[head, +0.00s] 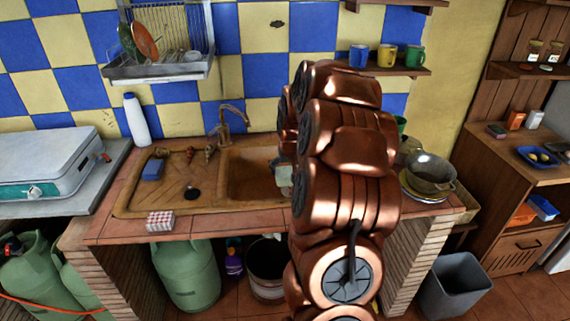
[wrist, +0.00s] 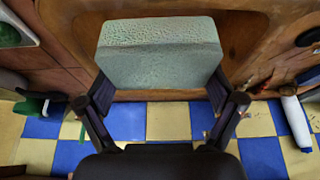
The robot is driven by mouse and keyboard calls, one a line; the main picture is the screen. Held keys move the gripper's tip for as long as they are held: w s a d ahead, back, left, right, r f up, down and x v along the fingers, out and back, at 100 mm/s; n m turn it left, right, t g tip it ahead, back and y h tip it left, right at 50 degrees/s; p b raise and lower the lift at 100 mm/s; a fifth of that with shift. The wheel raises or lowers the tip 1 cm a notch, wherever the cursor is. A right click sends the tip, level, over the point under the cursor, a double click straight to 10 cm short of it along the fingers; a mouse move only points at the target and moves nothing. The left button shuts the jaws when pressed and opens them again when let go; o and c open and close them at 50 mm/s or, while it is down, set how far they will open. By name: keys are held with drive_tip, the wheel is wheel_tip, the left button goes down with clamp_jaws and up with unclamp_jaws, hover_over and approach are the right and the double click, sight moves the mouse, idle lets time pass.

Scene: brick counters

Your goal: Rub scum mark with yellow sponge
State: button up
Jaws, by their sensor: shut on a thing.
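My gripper (wrist: 160,88) is shut on a pale grey-green block, which looks like a sponge (wrist: 160,50), with one finger at each side of it. The sponge looks grey-green here, not clearly yellow. In the head view a pale bit of the sponge (head: 285,174) shows at the left edge of my copper arm, over the right part of the brown sink basin (head: 245,172). My gripper is mostly hidden behind the arm there. I cannot tell whether the sponge touches the basin. I cannot make out a distinct scum mark; the arm and sponge hide part of the basin.
The tap (head: 232,115) stands behind the basin. A white bottle (head: 137,120) stands behind left; a metal pot (head: 431,170) stands right.

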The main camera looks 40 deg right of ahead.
drive_tip(key=shift+s+d+f, duration=0.15)
drive_tip(key=shift+f, duration=0.5)
drive_tip(key=shift+s+d+f, duration=0.1)
drive_tip(key=shift+d+f, duration=0.05)
drive_tip(key=shift+f, duration=0.5)
wheel_tip(320, 180, down, 2)
drive_tip(key=shift+f, duration=0.1)
drive_tip(key=shift+w+f+b, duration=0.15)
drive_tip(key=shift+b, duration=0.15)
drive_tip(key=shift+f+b, duration=0.15)
drive_tip(key=shift+b, duration=0.4)
drive_tip(key=b, duration=0.3)
drive_tip(key=shift+w+d, duration=0.2)
drive_tip(key=shift+w, duration=0.1)
drive_tip(key=b, duration=0.5)
drive_tip(key=shift+w+r, duration=0.15)
drive_tip(key=shift+r, duration=0.05)
drive_tip(key=s+r+b, duration=0.1)
drive_tip(key=b, duration=0.5)
drive_tip(key=shift+a+r, duration=0.15)
drive_tip(key=shift+a, duration=0.05)
